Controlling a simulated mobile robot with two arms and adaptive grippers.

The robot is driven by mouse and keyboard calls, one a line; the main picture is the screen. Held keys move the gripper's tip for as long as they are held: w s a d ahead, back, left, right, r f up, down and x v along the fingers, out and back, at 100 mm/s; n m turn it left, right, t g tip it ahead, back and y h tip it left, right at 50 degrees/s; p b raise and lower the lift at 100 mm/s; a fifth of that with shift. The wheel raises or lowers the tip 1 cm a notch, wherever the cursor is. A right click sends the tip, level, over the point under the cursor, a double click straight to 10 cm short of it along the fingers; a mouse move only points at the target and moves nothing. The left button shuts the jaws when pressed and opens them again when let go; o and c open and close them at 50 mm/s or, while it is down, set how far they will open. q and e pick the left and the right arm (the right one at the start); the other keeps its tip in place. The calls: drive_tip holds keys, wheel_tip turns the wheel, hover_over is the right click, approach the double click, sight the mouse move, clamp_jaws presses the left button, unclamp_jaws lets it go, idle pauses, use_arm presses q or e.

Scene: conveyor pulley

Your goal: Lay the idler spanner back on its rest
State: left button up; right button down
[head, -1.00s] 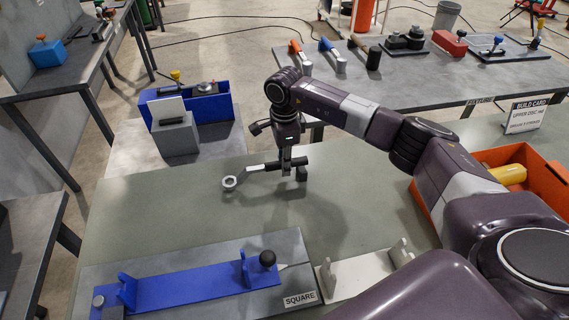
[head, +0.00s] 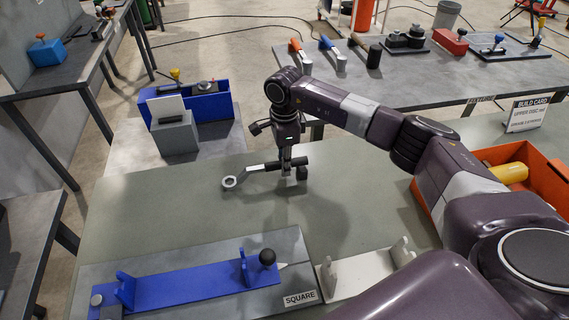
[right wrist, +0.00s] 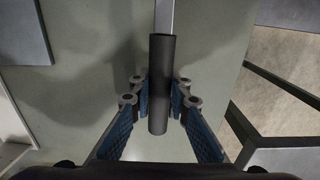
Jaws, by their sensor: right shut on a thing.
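The spanner has a dark cylindrical handle and a pale metal shank ending in an open ring (head: 229,182). My right gripper (head: 291,172) points down over the green-grey table and is shut on the spanner's dark handle (right wrist: 160,85). The ring end points left in the head view. The spanner lies about level, seemingly a little above the tabletop; the exact gap is hard to tell. A pale stand with two upright cradles (head: 350,274), which looks like the rest, is at the near edge and holds nothing visible. My left gripper is not in view.
A blue fixture (head: 190,288) with a black knob stands on a grey plate labelled SQUARE, left of the pale stand. An orange bin (head: 541,164) with a yellow item is at the right, partly behind my right arm. The mid-left tabletop is clear.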

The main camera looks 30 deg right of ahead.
drive_tip(key=shift+f+b, duration=0.45)
drive_tip(key=shift+f, duration=0.15)
drive_tip(key=c, duration=1.7)
unclamp_jaws()
drive_tip(key=shift+c, duration=0.2)
drive_tip(key=shift+r+p, duration=2.4)
drive_tip(key=shift+r, duration=1.65)
drive_tip(key=shift+s+f, duration=0.1)
